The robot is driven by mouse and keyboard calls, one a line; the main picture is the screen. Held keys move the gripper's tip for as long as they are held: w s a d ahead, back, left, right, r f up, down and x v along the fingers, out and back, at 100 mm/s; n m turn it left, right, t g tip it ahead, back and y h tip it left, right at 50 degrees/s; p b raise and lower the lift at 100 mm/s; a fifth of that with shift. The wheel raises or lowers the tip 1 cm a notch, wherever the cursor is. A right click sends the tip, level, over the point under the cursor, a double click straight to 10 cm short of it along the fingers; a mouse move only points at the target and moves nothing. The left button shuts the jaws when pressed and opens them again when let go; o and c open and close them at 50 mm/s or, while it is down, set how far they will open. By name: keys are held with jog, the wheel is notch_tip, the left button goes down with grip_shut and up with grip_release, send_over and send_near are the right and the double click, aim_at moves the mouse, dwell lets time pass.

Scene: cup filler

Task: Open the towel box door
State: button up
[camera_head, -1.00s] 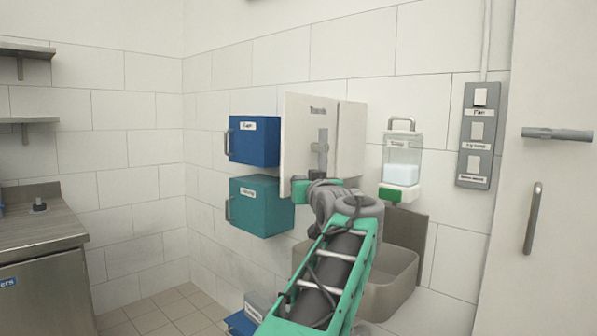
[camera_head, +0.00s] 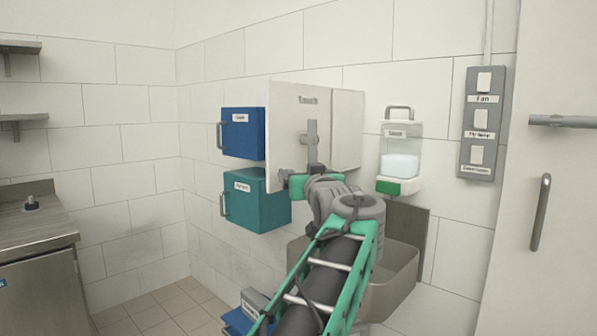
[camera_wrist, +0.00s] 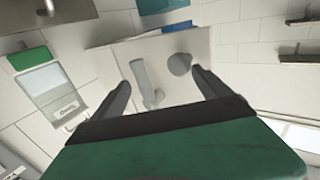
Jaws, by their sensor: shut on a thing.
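The white towel box hangs on the tiled wall, its labelled front door (camera_head: 289,113) facing me and its plain side (camera_head: 347,125) to the right. A grey handle (camera_head: 313,135) stands on the door; it also shows in the wrist view (camera_wrist: 145,78). My gripper (camera_head: 310,180) is at the lower part of this handle, in front of the door. In the wrist view, my gripper's two dark fingers (camera_wrist: 163,92) lie on either side of the handle, shut on it. The contact is partly hidden by the wrist. I cannot tell for certain whether the door stands ajar.
A blue box (camera_head: 243,133) and a teal box (camera_head: 256,205) hang to the left. A soap dispenser (camera_head: 400,160) and a grey switch panel (camera_head: 482,122) are to the right. A sink (camera_head: 385,280) lies below. A steel counter (camera_head: 35,235) stands at far left.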

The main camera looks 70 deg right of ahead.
jog(key=v, duration=0.6)
jog(key=shift+s+d+f, duration=0.1)
jog(key=shift+s+f, duration=0.15)
jog(key=shift+c, duration=0.4)
jog(key=shift+w+a+r, duration=0.15)
jog(key=shift+a, duration=0.3)
